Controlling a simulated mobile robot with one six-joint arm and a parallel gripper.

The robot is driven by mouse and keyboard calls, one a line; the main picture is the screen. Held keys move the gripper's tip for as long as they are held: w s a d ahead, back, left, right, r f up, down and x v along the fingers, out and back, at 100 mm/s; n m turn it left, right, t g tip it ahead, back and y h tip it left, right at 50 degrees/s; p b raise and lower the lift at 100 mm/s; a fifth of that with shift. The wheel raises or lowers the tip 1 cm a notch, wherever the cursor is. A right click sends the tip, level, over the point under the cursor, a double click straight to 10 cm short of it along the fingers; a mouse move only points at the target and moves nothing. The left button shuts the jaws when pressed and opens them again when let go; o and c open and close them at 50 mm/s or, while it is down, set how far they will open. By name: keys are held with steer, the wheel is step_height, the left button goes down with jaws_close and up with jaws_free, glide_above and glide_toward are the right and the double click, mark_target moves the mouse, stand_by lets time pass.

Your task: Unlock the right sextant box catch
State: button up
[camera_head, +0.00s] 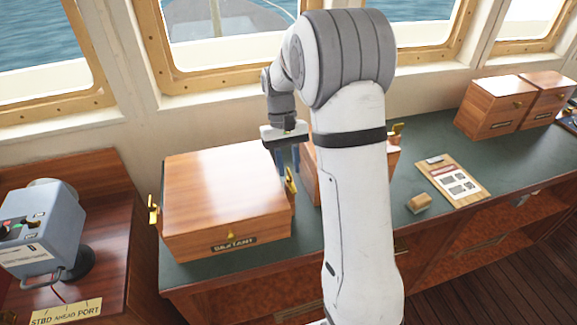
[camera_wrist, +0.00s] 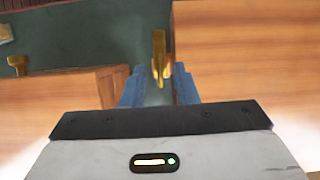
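The sextant box (camera_head: 225,195) is a closed, glossy wooden box with a "SEXTANT" label on its front, standing on the green counter. Its brass right catch (camera_head: 291,181) stands upright on the right side; a matching left catch (camera_head: 153,210) is on the left side. My gripper (camera_head: 286,158) points down just above and behind the right catch. In the wrist view the blue fingers are open (camera_wrist: 159,86), and the brass right catch (camera_wrist: 160,57) shows in line with the gap, beside the box's wooden edge (camera_wrist: 250,50). I cannot tell whether the fingertips touch it.
A second wooden box (camera_head: 313,178) stands close on the right, mostly hidden by my arm. A clipboard (camera_head: 453,180) and a small wooden block (camera_head: 419,203) lie farther right. More wooden boxes (camera_head: 497,105) are at the far right. A grey control unit (camera_head: 42,235) stands at left.

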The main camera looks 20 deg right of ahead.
steer(key=b+v, duration=0.1)
steer(key=v, duration=0.6)
steer(key=s+a+t, duration=0.1)
steer(key=s+t, duration=0.3)
steer(key=s, duration=0.8)
steer(key=s+a+r+t, duration=0.1)
steer(key=s+t, duration=0.3)
steer(key=s, duration=0.8)
steer(key=shift+a+r+b, duration=0.2)
steer(key=shift+a+b, duration=0.05)
steer(key=shift+b, duration=0.1)
